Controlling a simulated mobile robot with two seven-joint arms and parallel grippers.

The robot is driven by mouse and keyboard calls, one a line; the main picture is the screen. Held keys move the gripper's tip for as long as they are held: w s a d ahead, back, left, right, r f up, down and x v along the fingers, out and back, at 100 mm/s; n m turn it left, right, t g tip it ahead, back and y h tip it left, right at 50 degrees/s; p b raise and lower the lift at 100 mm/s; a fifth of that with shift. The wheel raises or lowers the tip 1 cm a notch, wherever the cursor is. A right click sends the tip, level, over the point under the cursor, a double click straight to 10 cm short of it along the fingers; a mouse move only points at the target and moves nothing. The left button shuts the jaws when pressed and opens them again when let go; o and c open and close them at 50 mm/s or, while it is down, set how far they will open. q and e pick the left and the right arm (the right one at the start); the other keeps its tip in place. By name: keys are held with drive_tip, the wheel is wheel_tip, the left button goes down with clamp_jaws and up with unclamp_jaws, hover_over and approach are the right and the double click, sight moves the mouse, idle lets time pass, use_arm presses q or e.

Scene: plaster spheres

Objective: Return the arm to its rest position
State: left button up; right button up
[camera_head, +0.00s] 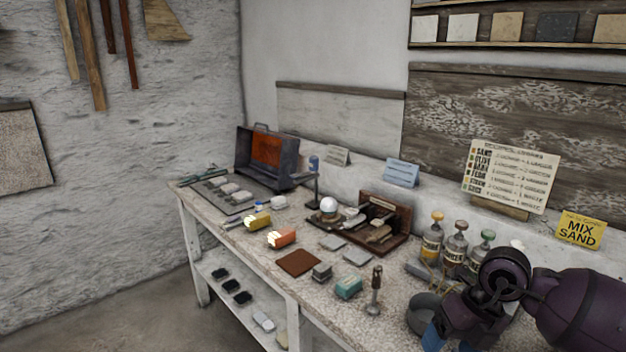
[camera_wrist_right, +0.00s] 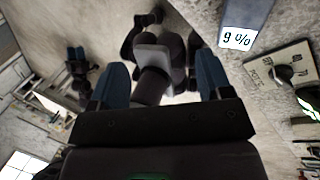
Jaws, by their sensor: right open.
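My right arm (camera_head: 590,308) comes in at the lower right of the head view, over the near right end of the workbench. My right gripper (camera_head: 452,340) hangs at the bottom edge beside a grey bowl, partly cut off. In the right wrist view the same gripper (camera_wrist_right: 161,80) has its blue fingers wide apart, with nothing held between them. Parts of my own body show beyond the fingers. A small dark shape with blue tips at the upper left there looks like my left gripper (camera_wrist_right: 76,58); it is too small to read. A white sphere (camera_head: 329,204) sits mid-bench.
The floor at the lower left is clear.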

drive_tip(key=s+a+r+m+t+y, duration=0.2)
drive_tip(key=a+r+y, duration=0.1)
drive_tip(key=a+y, duration=0.35)
drive_tip(key=s+a+r+m+t+y, duration=0.1)
drive_tip(key=s+a+r+t+y, duration=0.15)
drive_tip(key=a+y, duration=0.4)
drive_tip(key=w+d+r+m+t+h, duration=0.1)
drive_tip(key=d+m+t+h, duration=0.3)
drive_tip(key=m+t+h, duration=0.5)
drive_tip(key=w+d+m+t+h, duration=0.1)
drive_tip(key=d+m+t+h, duration=0.35)
drive_tip(key=m, duration=0.75)
drive_tip(key=s+d+f+m+g+h, duration=0.45)
drive_tip(key=d+f+m+h, duration=0.2)
drive_tip(key=f+m, duration=0.2)
drive_tip(key=s+f+m+g+y, duration=0.1)
drive_tip(key=s+f+m+g, duration=0.1)
drive_tip(key=s+f+g, duration=0.6)
drive_tip(key=s+f+m+g+y, duration=0.1)
drive_tip(key=s+f+g, duration=0.2)
drive_tip(key=s, duration=0.9)
drive_tip(key=w+f+t, duration=0.8)
drive_tip(key=f, duration=0.2)
drive_tip(key=shift+f+t+y, duration=0.2)
drive_tip(key=shift+t+y, duration=0.15)
drive_tip(key=shift+y, duration=0.05)
